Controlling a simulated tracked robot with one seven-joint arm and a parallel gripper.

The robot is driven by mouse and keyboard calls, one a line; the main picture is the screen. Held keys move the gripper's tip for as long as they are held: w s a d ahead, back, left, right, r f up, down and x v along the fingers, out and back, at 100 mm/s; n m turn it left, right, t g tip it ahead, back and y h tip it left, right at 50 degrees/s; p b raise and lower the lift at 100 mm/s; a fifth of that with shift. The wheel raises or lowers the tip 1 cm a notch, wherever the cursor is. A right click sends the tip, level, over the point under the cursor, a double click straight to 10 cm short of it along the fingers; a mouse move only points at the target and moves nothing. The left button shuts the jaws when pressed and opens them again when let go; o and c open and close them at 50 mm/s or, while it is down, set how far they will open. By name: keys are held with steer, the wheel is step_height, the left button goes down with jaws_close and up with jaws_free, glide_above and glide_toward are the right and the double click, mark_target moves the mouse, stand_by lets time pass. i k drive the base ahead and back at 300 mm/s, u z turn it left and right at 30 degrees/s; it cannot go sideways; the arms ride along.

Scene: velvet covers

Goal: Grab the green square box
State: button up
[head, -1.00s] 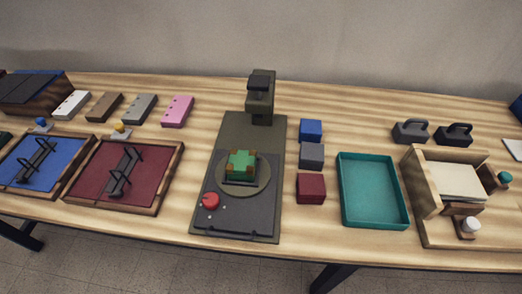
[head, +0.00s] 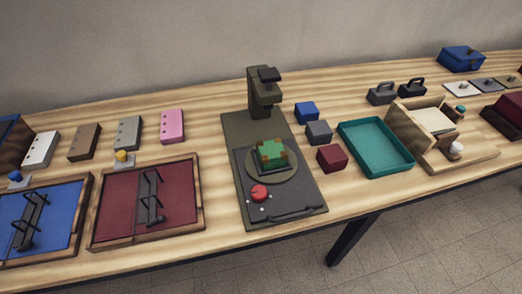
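A green box (head: 271,151) with brown corner patches sits on the round turntable plate (head: 259,174) of a dark olive machine (head: 305,202). The machine has a red knob (head: 259,193) at its front left and an upright column (head: 262,92) at its back. Nothing covers the green box from this side. My gripper is not in view.
Blue (head: 306,112), grey (head: 319,132) and dark red (head: 332,158) cubes stand right of the machine, beside a teal tray (head: 345,131). A wooden stand (head: 480,152) is farther right. Red (head: 109,213) and blue (head: 62,250) framed panels with black racks lie left.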

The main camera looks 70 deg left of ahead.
mark_target(272, 154)
steer(key=u, duration=0.05)
steer(key=k, duration=2.1)
steer(key=u, duration=1.05)
steer(key=i, duration=1)
steer(key=z, duration=0.1)
